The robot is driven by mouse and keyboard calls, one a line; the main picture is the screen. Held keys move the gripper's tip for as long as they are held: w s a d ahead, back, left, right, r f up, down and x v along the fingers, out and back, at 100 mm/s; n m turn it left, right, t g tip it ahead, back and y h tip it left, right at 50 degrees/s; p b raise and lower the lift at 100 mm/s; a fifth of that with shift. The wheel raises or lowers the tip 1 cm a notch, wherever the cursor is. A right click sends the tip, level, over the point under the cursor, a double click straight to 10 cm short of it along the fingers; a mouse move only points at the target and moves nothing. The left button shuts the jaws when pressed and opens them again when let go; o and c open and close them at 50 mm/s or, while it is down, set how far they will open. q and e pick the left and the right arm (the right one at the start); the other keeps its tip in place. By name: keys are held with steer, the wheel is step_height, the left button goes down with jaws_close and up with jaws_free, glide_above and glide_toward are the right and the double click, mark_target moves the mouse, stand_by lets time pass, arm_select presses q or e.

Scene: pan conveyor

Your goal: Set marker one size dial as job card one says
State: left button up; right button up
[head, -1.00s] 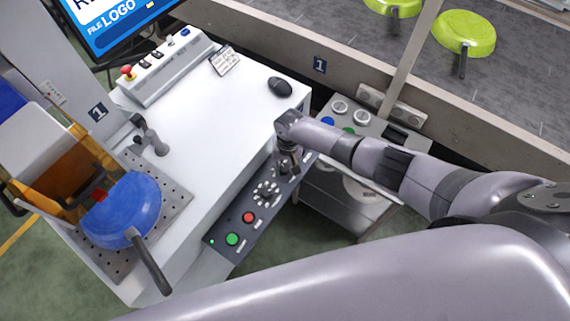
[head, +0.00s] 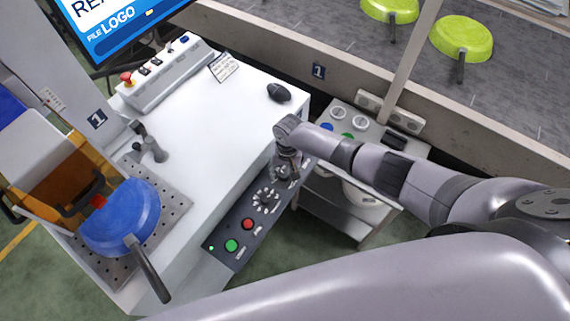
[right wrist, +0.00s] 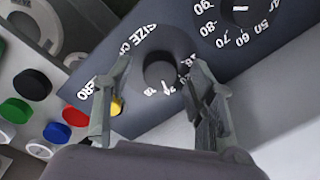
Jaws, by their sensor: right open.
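The marker one control panel (head: 222,252) runs along the bench's front edge, with a black size dial (right wrist: 160,75) labelled "SIZE cm" in the right wrist view. My right gripper (right wrist: 161,66) is open, with one finger on each side of this dial. I cannot tell whether the fingers touch it. A white pointer mark shows on the dial's lower side, and several scale numbers are partly hidden by the right finger. In the head view my right gripper (head: 286,168) is over the panel's far end and largely hides the dial. The card (head: 224,67) on the bench is too small to read. My left gripper is not in view.
A second dial (right wrist: 238,8) with numbers is beside the size dial, and a yellow button (right wrist: 116,106) is near the left finger. Red (head: 247,223) and green (head: 232,244) buttons are farther along the panel. A blue pan (head: 120,220) stands on the perforated plate at left.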

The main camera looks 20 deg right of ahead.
mark_target(286, 173)
step_height(286, 173, up, 12)
steer(key=shift+d+f, duration=0.2)
steer(key=shift+d, duration=0.1)
steer(key=shift+s, duration=0.1)
stand_by(0.4)
